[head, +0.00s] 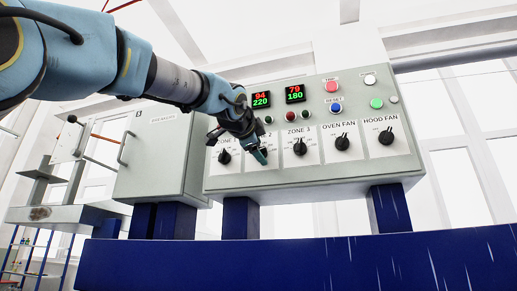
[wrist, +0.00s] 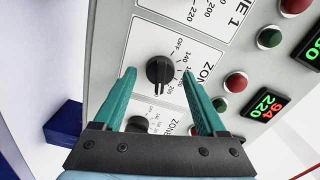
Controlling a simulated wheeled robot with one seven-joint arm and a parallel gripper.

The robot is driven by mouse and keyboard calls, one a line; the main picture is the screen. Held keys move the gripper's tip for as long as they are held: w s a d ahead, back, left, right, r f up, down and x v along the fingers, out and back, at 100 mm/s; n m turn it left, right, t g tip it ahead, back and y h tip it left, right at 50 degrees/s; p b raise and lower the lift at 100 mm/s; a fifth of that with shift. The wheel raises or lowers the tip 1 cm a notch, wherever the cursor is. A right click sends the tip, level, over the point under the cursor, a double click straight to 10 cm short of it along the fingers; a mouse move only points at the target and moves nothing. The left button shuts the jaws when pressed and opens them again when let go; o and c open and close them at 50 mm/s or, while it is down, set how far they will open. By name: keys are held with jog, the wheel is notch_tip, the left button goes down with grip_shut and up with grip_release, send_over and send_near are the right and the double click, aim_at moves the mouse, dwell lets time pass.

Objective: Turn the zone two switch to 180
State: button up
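The zone two switch is a black rotary knob (wrist: 159,71) on a white plate in the wrist view, with OFF, 140 and 200 legible around it. I cannot tell clearly which mark it points at. My gripper (wrist: 160,74) is open, with a teal finger on each side of the knob and visible gaps between. In the head view my gripper (head: 258,156) is in front of the zone two plate and hides the knob. The display (head: 261,99) above it reads red 94 and green 220; it also shows in the wrist view (wrist: 267,104).
The zone one knob (head: 224,157) is close on the left and the zone three knob (head: 300,148) on the right. Further right are the oven fan knob (head: 342,142) and hood fan knob (head: 386,136). A grey cabinet (head: 160,155) stands left of the panel.

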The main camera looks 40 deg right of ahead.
grip_shut()
dwell(0.4)
jog(key=shift+n, duration=0.3)
jog(key=n+b, duration=0.3)
jog(key=n, duration=0.8)
jog(key=shift+w, duration=0.1)
dwell(0.4)
grip_release()
dwell(0.3)
